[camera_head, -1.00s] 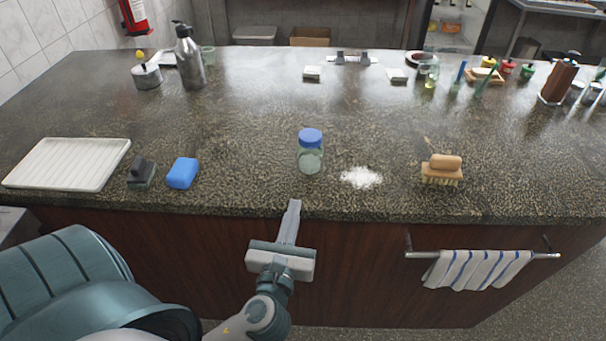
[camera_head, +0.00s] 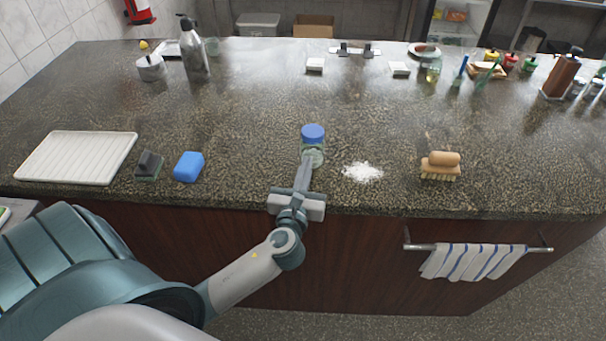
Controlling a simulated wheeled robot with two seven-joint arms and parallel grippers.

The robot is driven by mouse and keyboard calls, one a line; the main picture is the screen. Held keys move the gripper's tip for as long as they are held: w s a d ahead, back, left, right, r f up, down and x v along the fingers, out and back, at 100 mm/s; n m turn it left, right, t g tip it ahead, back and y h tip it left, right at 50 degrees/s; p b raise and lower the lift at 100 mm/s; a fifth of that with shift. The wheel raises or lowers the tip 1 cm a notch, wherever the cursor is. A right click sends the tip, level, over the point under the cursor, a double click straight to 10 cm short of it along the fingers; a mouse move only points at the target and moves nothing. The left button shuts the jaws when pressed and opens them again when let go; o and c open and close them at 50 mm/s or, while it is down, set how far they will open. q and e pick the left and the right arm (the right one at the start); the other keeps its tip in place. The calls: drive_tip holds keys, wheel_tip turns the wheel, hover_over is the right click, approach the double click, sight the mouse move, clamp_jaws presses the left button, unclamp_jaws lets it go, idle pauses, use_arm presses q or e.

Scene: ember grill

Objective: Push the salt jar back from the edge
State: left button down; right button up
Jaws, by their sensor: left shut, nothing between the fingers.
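The salt jar (camera_head: 313,133) is glass with a blue lid. It stands upright near the front edge of the dark stone counter (camera_head: 240,125), beside a small heap of white salt (camera_head: 362,172). My left gripper (camera_head: 307,162) is shut and empty. Its fingers reach over the counter's front edge and point at the near side of the jar, covering part of its body. I cannot tell whether the fingertips touch the glass. My right gripper is not in view.
A blue sponge (camera_head: 188,166), a dark scrubber (camera_head: 149,165) and a white tray (camera_head: 78,157) lie to the left. A wooden brush (camera_head: 440,165) lies to the right. The counter behind the jar is clear. A striped towel (camera_head: 474,261) hangs on a front rail.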

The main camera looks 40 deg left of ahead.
use_arm(q)
drive_tip(key=shift+w+a, duration=0.25)
drive_tip(key=shift+w, duration=0.25)
drive_tip(key=shift+w+a, duration=0.15)
drive_tip(key=shift+w, duration=0.15)
drive_tip(key=p+x, duration=0.1)
drive_tip(key=x, duration=1.2)
drive_tip(key=shift+p, duration=0.35)
drive_tip(key=shift+f, duration=0.1)
